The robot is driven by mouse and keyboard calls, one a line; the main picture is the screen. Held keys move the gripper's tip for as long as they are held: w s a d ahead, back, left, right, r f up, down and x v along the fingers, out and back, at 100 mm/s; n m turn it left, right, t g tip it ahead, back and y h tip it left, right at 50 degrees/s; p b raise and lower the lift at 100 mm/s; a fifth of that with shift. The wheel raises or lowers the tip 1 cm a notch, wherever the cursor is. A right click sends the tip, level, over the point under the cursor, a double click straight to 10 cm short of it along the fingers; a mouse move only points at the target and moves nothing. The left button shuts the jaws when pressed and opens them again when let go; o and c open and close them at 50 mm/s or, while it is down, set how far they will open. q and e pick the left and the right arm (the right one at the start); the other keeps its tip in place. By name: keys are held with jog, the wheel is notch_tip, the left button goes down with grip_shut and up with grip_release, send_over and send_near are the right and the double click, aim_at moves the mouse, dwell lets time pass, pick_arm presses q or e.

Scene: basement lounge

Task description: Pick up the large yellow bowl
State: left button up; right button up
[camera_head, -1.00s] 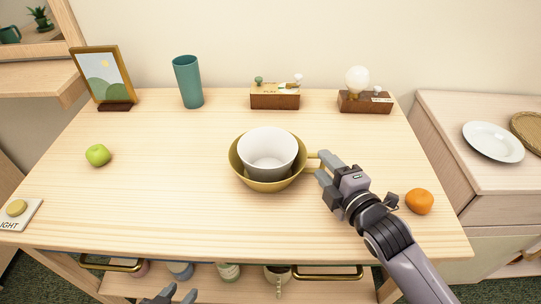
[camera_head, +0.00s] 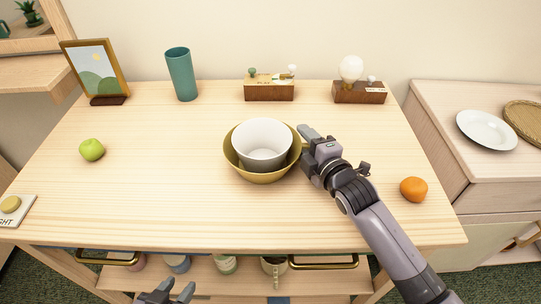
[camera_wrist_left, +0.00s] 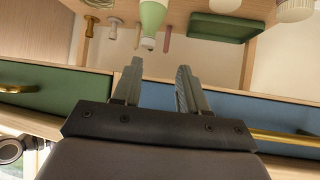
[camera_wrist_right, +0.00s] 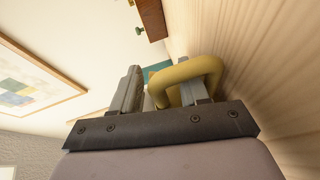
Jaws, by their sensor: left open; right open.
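The large yellow bowl (camera_head: 231,160) stands upright on the wooden table, right of its middle. A white bowl (camera_head: 262,158) sits inside it. The yellow bowl's loop handle points right, toward my right gripper, and shows close up in the right wrist view (camera_wrist_right: 205,68). My right gripper (camera_head: 303,143) is open at the bowl's right side. In its wrist view the handle loop overlaps the right finger, with the left finger apart from it. My left gripper (camera_head: 170,290) is open and empty in front of the table, low down; its fingers also show in the left wrist view (camera_wrist_left: 155,88).
A green apple (camera_head: 92,149) lies at left and an orange (camera_head: 413,189) at right. A teal cup (camera_head: 181,75), picture frame (camera_head: 96,70) and two wooden-based objects stand along the back. Drawers with brass handles (camera_head: 323,265) are at the front. The table's left-middle is clear.

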grip_shut()
jog(key=shift+r, duration=0.1)
notch_tip(320, 180, up, 20)
jog(key=f+p, duration=0.1)
jog(key=p, duration=0.1)
notch_tip(320, 180, down, 10)
jog(key=b, duration=0.5)
jog(key=shift+b, duration=0.3)
dwell(2.4)
jog(key=shift+f+b, duration=1.95)
jog(key=shift+f, duration=1.8)
